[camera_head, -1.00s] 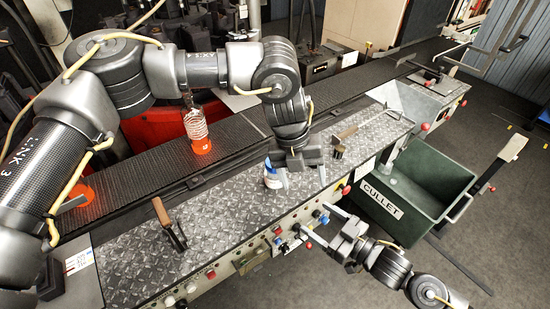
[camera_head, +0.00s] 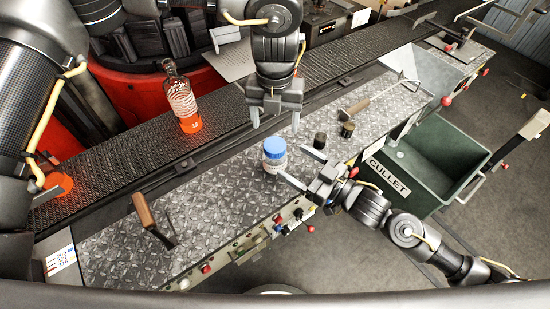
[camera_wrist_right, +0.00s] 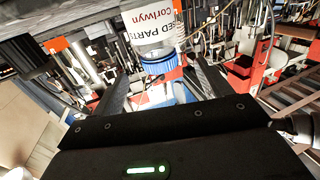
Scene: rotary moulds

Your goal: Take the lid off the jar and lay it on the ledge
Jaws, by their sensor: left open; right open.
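A clear jar with a white label (camera_head: 274,167) stands upright on the diamond-plate ledge (camera_head: 205,205), its blue lid (camera_head: 275,146) on top. My left gripper (camera_head: 275,124) points down, open and empty, just behind and above the lid. My right gripper (camera_head: 296,166) is open at the jar's front right, fingers pointing toward it; I cannot tell whether they touch it. In the right wrist view the jar (camera_wrist_right: 150,28) appears upside down, with its lid (camera_wrist_right: 162,65) between the spread fingers of my right gripper (camera_wrist_right: 162,82).
Two small dark cylinders (camera_head: 320,140) (camera_head: 347,130) stand right of the jar. A wooden-handled tool (camera_head: 145,211) lies left and a long-handled tool (camera_head: 368,99) back right. A bottle with orange base (camera_head: 182,100) stands on the belt behind. The green CULLET bin (camera_head: 440,160) is at right.

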